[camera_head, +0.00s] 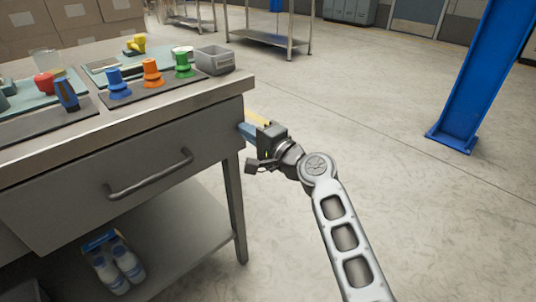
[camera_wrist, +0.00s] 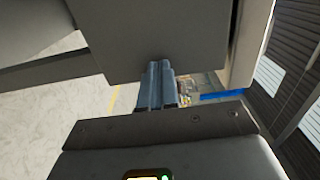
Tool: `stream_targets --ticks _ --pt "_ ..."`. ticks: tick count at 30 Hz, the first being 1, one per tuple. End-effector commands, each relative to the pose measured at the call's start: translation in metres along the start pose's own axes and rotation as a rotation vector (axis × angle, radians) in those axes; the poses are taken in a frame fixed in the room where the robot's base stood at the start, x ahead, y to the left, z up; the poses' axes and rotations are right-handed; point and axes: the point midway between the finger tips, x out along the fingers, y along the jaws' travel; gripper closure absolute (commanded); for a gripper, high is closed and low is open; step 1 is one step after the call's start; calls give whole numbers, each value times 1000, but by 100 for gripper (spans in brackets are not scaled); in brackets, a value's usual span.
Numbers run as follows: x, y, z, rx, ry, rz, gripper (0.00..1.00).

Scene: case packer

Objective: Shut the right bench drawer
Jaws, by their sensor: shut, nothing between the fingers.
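The grey drawer (camera_head: 75,200) with a dark bar handle (camera_head: 150,177) sits under the bench top in the head view. Its front lies close below the top's edge, and no open drawer interior shows. I cannot tell whether it stands slightly out. My gripper (camera_head: 245,131) is at the right end of the bench, beside the drawer's right edge, with its fingers partly hidden behind the bench corner. In the wrist view my gripper's fingers (camera_wrist: 156,66) are together and empty, pointing at a grey panel (camera_wrist: 150,35). Whether they touch it is unclear.
The bench top (camera_head: 225,88) carries blue, orange and green knobs (camera_head: 151,72) and a grey bin (camera_head: 215,60). Bottles (camera_head: 118,263) stand on the lower shelf. A blue post (camera_head: 475,75) rises at the right. The floor between bench and post is clear.

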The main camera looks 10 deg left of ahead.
Motion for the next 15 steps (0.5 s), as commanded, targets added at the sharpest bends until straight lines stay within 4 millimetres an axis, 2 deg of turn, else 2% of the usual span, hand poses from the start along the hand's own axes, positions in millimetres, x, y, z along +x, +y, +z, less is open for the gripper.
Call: stream_targets --ticks 1,6,15 --pt "9 4 1 0 -2 -1 100" --pt "26 2 0 1 0 -1 100" --pt "36 -2 0 0 2 -2 100"
